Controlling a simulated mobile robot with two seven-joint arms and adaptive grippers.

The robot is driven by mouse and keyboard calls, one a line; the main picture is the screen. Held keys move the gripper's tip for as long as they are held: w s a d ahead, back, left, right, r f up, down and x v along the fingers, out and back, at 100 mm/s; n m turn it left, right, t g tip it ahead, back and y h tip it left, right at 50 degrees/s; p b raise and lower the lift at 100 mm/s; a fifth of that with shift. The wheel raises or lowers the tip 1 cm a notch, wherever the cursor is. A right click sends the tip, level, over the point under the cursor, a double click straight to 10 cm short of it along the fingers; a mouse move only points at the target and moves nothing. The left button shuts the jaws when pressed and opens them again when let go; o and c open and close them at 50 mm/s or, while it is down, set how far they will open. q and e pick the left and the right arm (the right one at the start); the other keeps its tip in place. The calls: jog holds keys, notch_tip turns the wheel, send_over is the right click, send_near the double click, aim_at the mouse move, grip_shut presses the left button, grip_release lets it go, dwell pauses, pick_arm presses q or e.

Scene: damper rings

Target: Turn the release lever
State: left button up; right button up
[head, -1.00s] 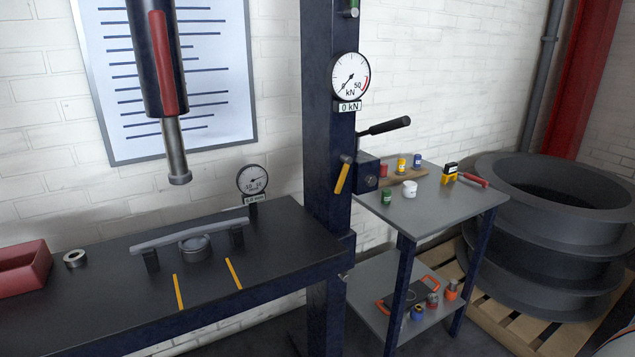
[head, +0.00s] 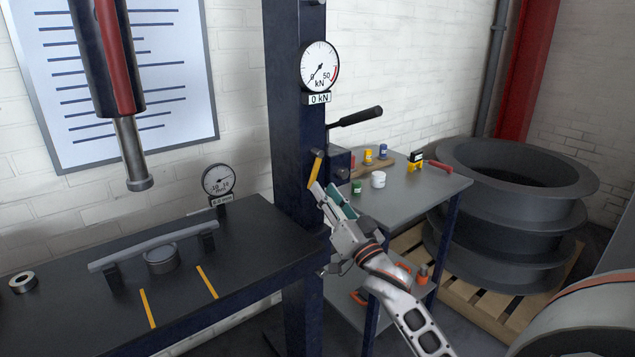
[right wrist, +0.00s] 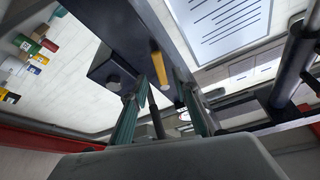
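The yellow release lever (head: 316,167) is on the side of the dark blue press column (head: 297,120), tilted, below the force gauge. It also shows in the right wrist view (right wrist: 157,62). My right gripper (head: 326,188) is just below the lever, its fingers pointing up toward it. In the right wrist view the two green-padded fingers (right wrist: 162,84) are apart, with the lever's lower end in the gap between the tips. I cannot tell whether they touch it. My left gripper is not in view.
A black-handled lever (head: 356,117) juts from the pump block right of the column. A grey side table (head: 420,185) holds small cans. The force gauge (head: 320,67) reads 0 kN. The press bench (head: 255,235) carries a ring (head: 161,260) under a grey bar.

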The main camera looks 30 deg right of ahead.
aim_at(315, 177)
jog(key=shift+x, duration=2.3)
jog(key=shift+f, duration=0.1)
grip_shut()
